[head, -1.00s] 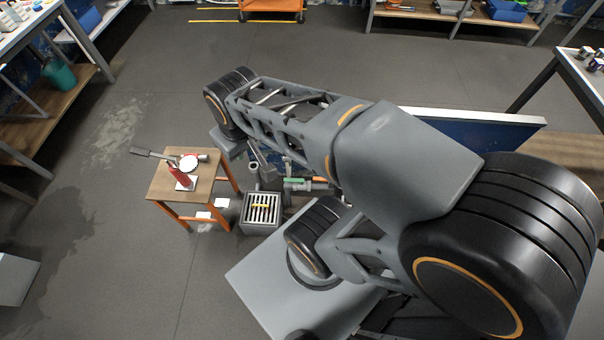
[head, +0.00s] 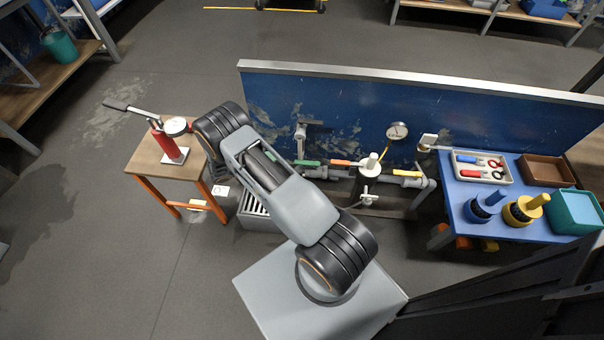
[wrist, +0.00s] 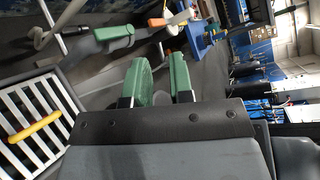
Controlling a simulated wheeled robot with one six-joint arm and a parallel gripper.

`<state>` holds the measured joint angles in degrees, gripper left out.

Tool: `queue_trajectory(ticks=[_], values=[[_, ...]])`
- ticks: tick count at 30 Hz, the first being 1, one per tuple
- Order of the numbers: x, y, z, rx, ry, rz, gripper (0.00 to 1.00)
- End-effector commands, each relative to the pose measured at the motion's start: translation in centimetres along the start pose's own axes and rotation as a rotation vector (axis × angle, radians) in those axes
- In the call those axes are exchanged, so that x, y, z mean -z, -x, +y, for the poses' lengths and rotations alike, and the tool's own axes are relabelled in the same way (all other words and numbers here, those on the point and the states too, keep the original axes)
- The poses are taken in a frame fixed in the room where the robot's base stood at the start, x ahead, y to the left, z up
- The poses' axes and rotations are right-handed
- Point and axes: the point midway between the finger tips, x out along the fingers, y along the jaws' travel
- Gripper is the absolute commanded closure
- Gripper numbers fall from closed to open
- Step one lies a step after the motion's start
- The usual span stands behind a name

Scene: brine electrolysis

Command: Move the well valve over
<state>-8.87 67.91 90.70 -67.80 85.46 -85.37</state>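A pipe run along the blue panel carries a green valve handle (head: 307,163), an orange handle (head: 345,163) and a yellow handle (head: 407,173). I cannot tell which is the well valve. In the wrist view the green handle (wrist: 117,31) and the orange handle (wrist: 155,22) lie beyond my fingertips at the upper middle, apart from them. My gripper (wrist: 163,75) has two green finger pads with an empty gap between them. It is open and holds nothing. In the head view my gripper is hidden by my arm.
A slatted drain box (wrist: 42,105) with a yellow bar lies left of my gripper. A small table (head: 150,160) holds a red hand pump (head: 165,143). A blue bench (head: 470,178) with a tool tray (head: 482,167) stands right. The blue panel (head: 355,110) backs the pipes.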

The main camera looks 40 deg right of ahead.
Motion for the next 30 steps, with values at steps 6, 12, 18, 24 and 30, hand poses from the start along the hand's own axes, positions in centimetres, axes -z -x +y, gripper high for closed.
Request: queue_trajectory(ticks=[6,12,18,24,30], values=[[4.5,-2.3,9.1,0.108,0.310,-0.168,0.79],[6.2,-3.3,11.9,0.157,0.431,-0.233,0.79],[5.9,-5.5,12.0,0.168,0.455,-0.243,0.79],[4.8,-9.3,11.6,0.167,0.452,-0.240,0.79],[3.9,-12.8,11.3,0.166,0.452,-0.241,0.79]])
